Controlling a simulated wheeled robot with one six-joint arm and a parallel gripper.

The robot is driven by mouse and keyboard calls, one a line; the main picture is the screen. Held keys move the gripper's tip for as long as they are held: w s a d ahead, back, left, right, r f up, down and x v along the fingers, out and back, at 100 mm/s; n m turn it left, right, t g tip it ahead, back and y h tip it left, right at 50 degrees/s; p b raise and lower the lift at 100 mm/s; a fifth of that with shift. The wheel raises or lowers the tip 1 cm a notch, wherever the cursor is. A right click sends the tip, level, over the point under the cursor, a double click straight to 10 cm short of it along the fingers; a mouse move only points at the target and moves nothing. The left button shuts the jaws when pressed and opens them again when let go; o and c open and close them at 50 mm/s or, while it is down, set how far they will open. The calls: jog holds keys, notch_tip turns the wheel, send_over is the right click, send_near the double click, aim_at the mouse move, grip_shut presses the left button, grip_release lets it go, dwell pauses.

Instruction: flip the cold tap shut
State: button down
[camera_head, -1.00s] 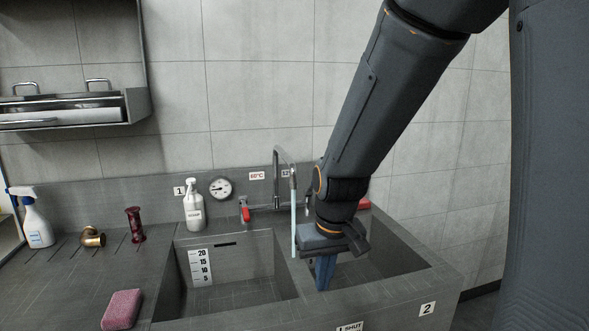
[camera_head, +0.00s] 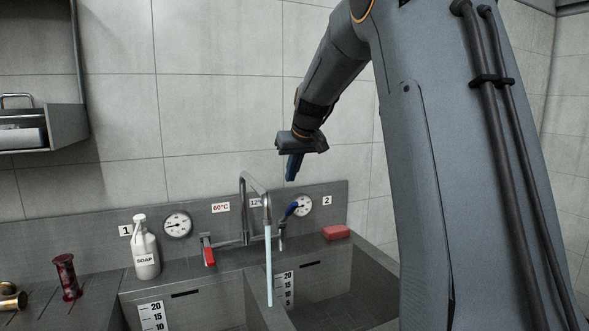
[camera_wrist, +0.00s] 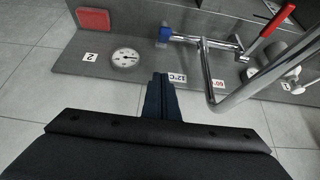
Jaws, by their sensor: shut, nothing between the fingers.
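The cold tap's blue lever (camera_head: 291,209) is tilted up on the right side of the faucet, in front of the right gauge. Its blue end (camera_wrist: 165,34) also shows in the wrist view, beyond my fingertips. The curved steel spout (camera_head: 254,184) pours a pale blue stream of water (camera_head: 268,270) near the divider between the basins. The red hot lever (camera_head: 209,252) hangs down on the left. My gripper (camera_head: 291,178) is shut and empty, in the air above the blue lever and apart from it. Its closed fingers (camera_wrist: 160,78) show in the wrist view.
A soap bottle (camera_head: 146,252) and a left gauge (camera_head: 178,224) stand left of the faucet. A red sponge (camera_head: 337,232) lies on the ledge at right. The spout is close to the levers. The air above the right basin is clear.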

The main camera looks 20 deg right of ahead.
jog(key=p, duration=0.1)
send_over(288, 214)
jog(key=w, duration=0.2)
jog(key=f, duration=0.4)
jog(key=shift+s+d+f, duration=0.15)
jog(key=shift+d+f, duration=0.1)
jog(key=shift+d, duration=0.1)
jog(key=shift+s+f+p, duration=0.8)
jog(key=shift+s+f, duration=0.25)
jog(key=shift+f, duration=0.1)
jog(key=shift+s+f, duration=0.25)
jog(key=shift+f, duration=0.2)
jog(key=shift+d+f+b, duration=0.1)
jog(key=shift+f+b, duration=0.15)
jog(key=shift+b, duration=0.4)
